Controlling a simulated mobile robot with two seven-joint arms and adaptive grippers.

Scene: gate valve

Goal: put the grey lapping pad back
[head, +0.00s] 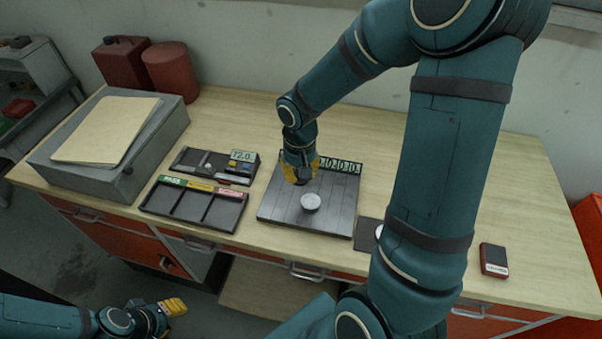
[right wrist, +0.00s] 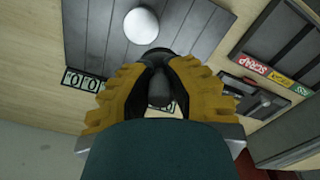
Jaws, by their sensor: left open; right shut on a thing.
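My right gripper (head: 301,176) points down over the back left of the dark slatted plate (head: 335,218). In the right wrist view its yellow fingers are shut on a small dark grey piece (right wrist: 160,92), mostly hidden between them; it looks like the grey lapping pad, but I cannot be sure. A white round disc (head: 311,202) lies on the plate, just in front of the gripper. A dark tray with small pieces (head: 190,160) and a numbered sign stands left of the plate. My left gripper (head: 173,307) is open and empty, low at the left, off the bench.
A three-compartment tray (head: 192,208) with green, yellow and red labels sits at the front left. A grey case (head: 148,150) bears a folder. A mat (head: 367,235) with a white disc is partly behind my arm. A dark red box (head: 494,260) lies right; bench around it is clear.

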